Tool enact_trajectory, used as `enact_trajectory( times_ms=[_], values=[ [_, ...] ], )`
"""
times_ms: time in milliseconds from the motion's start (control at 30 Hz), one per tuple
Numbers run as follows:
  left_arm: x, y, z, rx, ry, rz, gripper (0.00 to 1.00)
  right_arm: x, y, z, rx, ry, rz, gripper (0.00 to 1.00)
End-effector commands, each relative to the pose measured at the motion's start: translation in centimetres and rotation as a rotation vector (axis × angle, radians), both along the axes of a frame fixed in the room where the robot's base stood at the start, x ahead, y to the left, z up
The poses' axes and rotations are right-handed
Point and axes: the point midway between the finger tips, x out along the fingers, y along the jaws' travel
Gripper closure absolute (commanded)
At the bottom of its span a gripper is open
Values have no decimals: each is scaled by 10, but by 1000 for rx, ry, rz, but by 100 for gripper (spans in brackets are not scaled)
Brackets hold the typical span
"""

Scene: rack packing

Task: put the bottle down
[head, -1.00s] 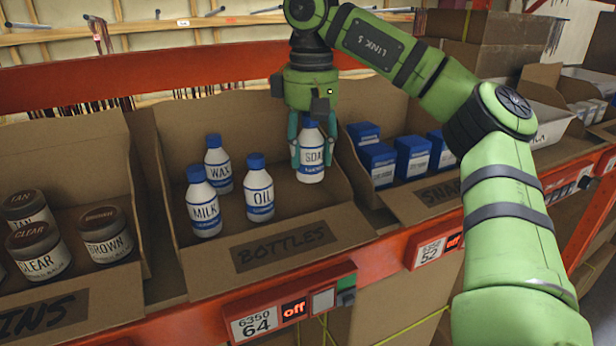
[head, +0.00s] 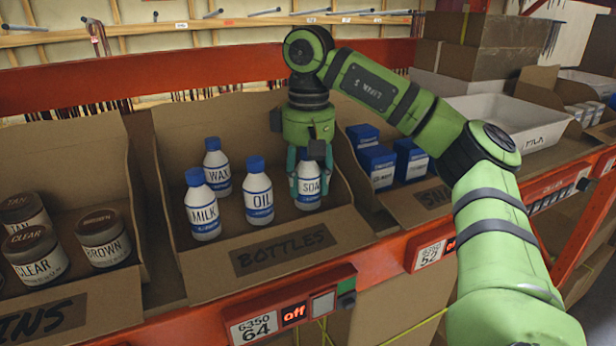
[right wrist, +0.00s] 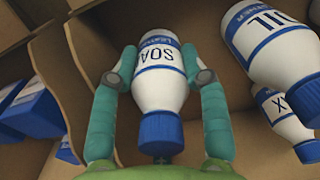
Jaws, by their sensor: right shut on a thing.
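The soap bottle (head: 308,190), white with a blue band, is in the right part of the bottles box (head: 225,262). My right gripper (head: 307,172) points down over it with its teal fingers on either side. In the right wrist view the soap bottle (right wrist: 159,75) sits between the two fingers (right wrist: 160,80), its blue cap toward me. The bottle looks upright; whether its base touches the box floor is hidden. The oil bottle (head: 258,190) stands just to its left, with the milk bottle (head: 202,205) and wax bottle (head: 217,167) beyond. My left gripper is out of view.
A box with several blue packs (head: 378,166) is to the right, behind a cardboard wall. A box of brown-lidded jars (head: 101,238) is to the left. An orange shelf beam (head: 200,318) runs along the front. The box floor between oil and soap is narrow.

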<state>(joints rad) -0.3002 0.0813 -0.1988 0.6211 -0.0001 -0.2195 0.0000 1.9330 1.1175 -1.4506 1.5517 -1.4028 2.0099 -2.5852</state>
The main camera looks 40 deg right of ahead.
Motion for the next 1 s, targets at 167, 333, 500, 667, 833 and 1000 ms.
enact_trajectory(
  times_ms=[167,333,500,667,833,1000],
  values=[
    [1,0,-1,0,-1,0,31,0,0,-2,0,0,0,31],
    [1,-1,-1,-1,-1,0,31,0,0,-2,0,1,0,31],
    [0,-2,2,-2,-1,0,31,0,0,2,0,0,0,31],
    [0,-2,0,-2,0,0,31,1,0,11,-1,-3,0,31],
    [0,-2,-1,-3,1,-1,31,0,0,32,-1,-6,-1,31],
    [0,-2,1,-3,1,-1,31,0,0,59,-2,-5,-1,31]
  ],
)
